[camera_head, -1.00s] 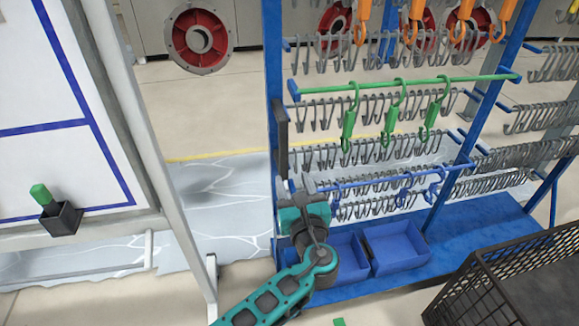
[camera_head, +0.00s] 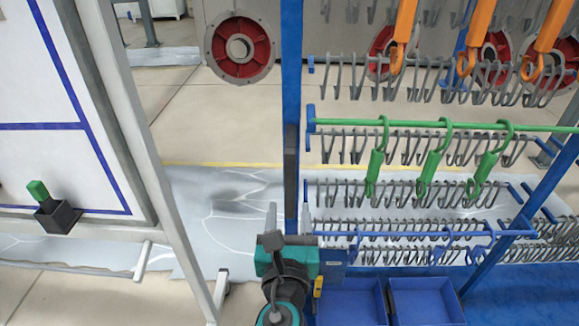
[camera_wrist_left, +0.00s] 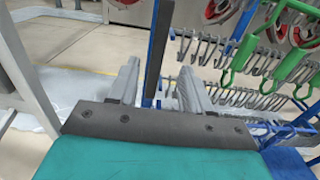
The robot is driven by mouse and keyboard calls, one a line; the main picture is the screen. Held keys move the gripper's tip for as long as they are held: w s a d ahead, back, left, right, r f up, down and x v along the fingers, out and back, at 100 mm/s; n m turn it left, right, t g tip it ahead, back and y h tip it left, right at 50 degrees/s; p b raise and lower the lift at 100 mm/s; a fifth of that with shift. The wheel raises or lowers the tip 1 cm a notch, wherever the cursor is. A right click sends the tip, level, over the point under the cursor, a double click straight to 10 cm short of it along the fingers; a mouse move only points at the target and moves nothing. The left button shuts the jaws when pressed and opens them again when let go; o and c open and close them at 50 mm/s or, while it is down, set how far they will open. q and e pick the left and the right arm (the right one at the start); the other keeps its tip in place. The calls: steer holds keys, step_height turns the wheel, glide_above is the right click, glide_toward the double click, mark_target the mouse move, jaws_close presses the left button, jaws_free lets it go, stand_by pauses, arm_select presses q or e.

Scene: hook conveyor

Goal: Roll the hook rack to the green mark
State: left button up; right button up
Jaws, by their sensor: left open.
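The hook rack (camera_head: 290,90) has blue posts, rows of grey hooks, and a blue base (camera_head: 525,292). A dark grip strip (camera_head: 291,178) is fixed to its left post. My left gripper (camera_head: 290,215) is open, its two grey fingers pointing up either side of the lower part of that post. In the left wrist view the post (camera_wrist_left: 157,45) stands between the open fingers (camera_wrist_left: 160,80); I cannot tell whether they touch it. No green floor mark is visible now. My right gripper is not in view.
Green hooks (camera_head: 430,165) and orange hooks (camera_head: 403,30) hang on the rack. Blue bins (camera_head: 425,300) sit on its base. A whiteboard frame (camera_head: 150,170) with a marker holder (camera_head: 58,215) stands left. Between them lies pale floor sheeting (camera_head: 225,205).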

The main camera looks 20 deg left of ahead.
mark_target(290, 180)
arm_select(q)
steer(key=x, duration=1.2)
steer(key=shift+w+a, duration=0.15)
steer(key=shift+w, duration=0.2)
jaws_close()
